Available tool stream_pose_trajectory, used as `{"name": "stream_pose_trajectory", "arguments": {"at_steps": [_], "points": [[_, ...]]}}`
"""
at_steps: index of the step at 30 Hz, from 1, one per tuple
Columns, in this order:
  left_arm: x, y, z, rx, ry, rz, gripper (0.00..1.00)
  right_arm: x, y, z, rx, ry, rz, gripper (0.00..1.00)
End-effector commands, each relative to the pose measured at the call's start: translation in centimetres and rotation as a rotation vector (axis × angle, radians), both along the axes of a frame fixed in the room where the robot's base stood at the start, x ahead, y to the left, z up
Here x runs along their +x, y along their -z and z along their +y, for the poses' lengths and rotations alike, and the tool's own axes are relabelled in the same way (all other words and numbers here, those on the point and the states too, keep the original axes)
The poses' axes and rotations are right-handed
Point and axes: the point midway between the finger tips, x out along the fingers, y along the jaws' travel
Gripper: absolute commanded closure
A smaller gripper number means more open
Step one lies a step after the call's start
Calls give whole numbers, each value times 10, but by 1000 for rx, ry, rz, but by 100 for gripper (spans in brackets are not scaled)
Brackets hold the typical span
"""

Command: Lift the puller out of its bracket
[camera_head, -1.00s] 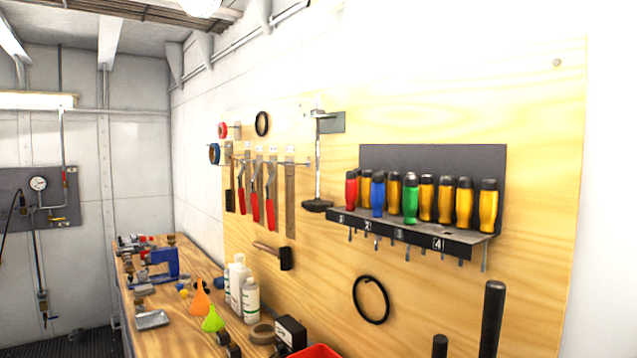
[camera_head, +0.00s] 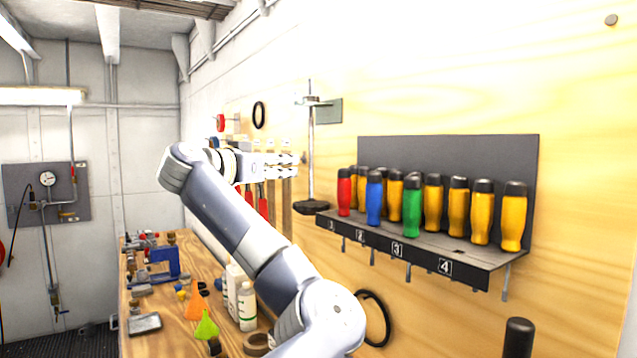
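The puller (camera_head: 311,160) is a thin upright metal rod with a crosspiece near its top and a dark disc-like foot at its bottom. It hangs upright on the grey-green bracket (camera_head: 331,111) fixed to the plywood board. My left gripper (camera_head: 297,165) is just left of the rod, about mid-height, with its fingers pointing right at it. A gap shows between the two fingers, and they look open and empty. Whether they touch the rod is hard to tell. My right gripper is not in view.
A screwdriver rack (camera_head: 420,240) with several coloured handles sticks out just right of the puller. Red-handled tools hang behind my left gripper, partly hidden. Bottles (camera_head: 246,305) and funnels stand on the workbench (camera_head: 175,325) below. The board above the rack is clear.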

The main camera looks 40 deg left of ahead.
Motion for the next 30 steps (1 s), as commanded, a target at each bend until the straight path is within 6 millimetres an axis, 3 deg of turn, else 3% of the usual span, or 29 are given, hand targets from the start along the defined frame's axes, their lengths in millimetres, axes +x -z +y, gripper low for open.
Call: {"name": "stream_pose_trajectory", "arguments": {"at_steps": [4, 7, 12, 19, 30], "points": [[-2, -19, 1, -4, 22, -39, 67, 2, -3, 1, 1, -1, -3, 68], [10, -24, 2, -3, 28, -42, 67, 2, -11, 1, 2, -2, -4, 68], [37, -23, 5, -4, 26, -41, 67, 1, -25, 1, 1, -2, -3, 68], [53, -22, 7, -3, 23, -42, 67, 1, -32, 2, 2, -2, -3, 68], [94, -23, 11, -4, 24, -41, 67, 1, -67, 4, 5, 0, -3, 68]]}}
